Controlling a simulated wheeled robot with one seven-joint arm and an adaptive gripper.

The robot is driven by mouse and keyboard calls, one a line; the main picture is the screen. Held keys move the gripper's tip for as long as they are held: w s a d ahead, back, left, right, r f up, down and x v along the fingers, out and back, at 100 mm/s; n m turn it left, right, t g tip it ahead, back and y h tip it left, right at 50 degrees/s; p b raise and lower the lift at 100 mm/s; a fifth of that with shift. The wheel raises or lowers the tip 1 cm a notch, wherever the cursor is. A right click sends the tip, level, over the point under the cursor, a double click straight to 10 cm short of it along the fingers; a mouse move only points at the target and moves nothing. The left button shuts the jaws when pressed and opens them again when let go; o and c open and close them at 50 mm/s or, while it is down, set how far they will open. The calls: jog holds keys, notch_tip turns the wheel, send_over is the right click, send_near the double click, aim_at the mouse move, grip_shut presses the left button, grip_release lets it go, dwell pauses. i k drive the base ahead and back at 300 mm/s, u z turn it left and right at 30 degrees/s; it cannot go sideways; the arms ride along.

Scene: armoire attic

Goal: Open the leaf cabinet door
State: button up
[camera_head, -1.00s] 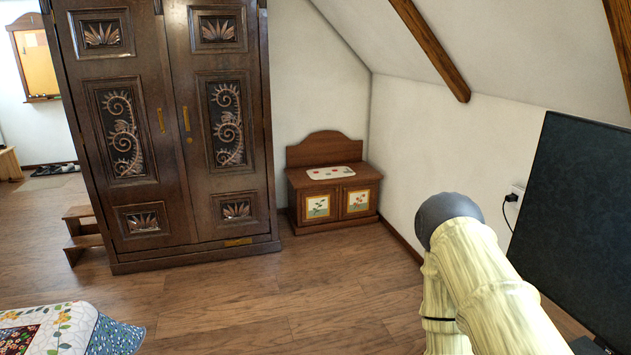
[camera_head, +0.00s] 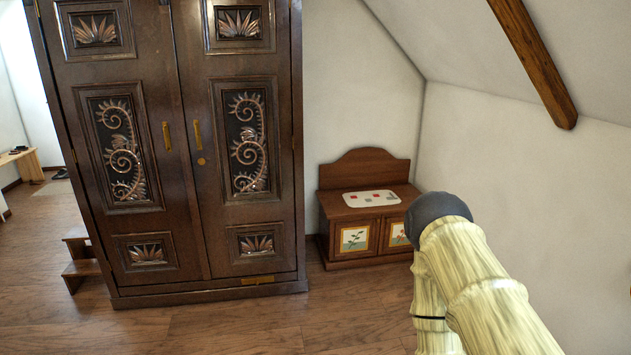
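A tall dark wooden armoire (camera_head: 179,240) stands at left centre with carved leaf and scroll panels. Its left door (camera_head: 160,205) and right door (camera_head: 210,215) are shut. A brass handle (camera_head: 167,136) is on the left door, and another brass handle (camera_head: 197,135) is on the right door, above a small round lock. A low wooden cabinet (camera_head: 362,160) stands to its right; its two small doors have painted plant panels (camera_head: 354,239) and look shut. My arm's cream links hide part of its right side in the picture. My gripper is out of view.
A small wooden step stool (camera_head: 82,268) stands at the armoire's left side. A bench (camera_head: 25,163) is at the far left. Clear wooden floor (camera_head: 240,325) lies in front of the armoire. A sloped ceiling with a wooden beam (camera_head: 535,60) is at right.

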aim_at(357, 237)
jog(key=u, duration=0.05)
jog(key=i, duration=1.65)
jog(key=z, duration=0.25)
jog(key=i, duration=1.85)
jog(key=z, duration=0.25)
